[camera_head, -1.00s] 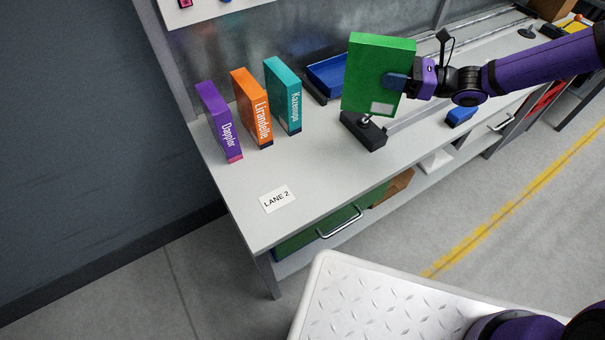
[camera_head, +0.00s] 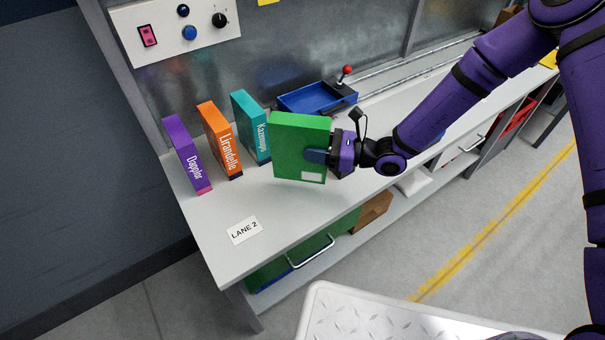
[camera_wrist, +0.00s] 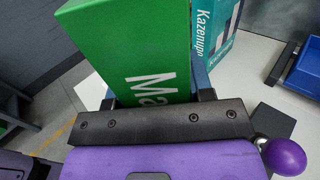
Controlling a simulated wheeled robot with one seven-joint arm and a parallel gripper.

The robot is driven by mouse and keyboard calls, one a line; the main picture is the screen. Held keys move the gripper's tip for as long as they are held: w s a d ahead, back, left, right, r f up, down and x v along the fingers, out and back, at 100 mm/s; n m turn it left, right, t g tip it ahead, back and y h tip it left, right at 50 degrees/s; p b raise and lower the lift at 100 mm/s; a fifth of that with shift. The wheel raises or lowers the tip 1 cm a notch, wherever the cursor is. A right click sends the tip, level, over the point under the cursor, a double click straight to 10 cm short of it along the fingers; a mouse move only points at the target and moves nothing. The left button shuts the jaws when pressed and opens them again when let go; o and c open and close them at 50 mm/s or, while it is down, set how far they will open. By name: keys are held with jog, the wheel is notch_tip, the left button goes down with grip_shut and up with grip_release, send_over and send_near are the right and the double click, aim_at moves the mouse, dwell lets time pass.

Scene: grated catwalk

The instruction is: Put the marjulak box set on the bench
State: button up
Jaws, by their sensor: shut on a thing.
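The green box (camera_head: 300,147) is held upright by my gripper (camera_head: 322,157), which is shut on its right side. In the wrist view the green box (camera_wrist: 135,50) shows white letters starting "Ma" on its spine, the rest hidden by the gripper (camera_wrist: 155,100). The box is over the bench (camera_head: 290,215), just right of the teal box (camera_head: 250,125); I cannot tell if its bottom touches the bench top. An orange box (camera_head: 219,140) marked Lirandelle and a purple box (camera_head: 186,153) marked Dappler stand upright further left.
A LANE 2 label (camera_head: 244,230) lies on the bench front. A blue tray (camera_head: 310,98) and a red-knobbed joystick (camera_head: 345,78) are behind the green box. A control panel (camera_head: 172,28) is on the back wall.

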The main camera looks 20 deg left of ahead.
jog(key=shift+f, duration=3.05)
jog(key=o, duration=1.2)
jog(key=shift+c, duration=0.2)
jog(key=d, duration=1.2)
jog(key=shift+w, duration=0.45)
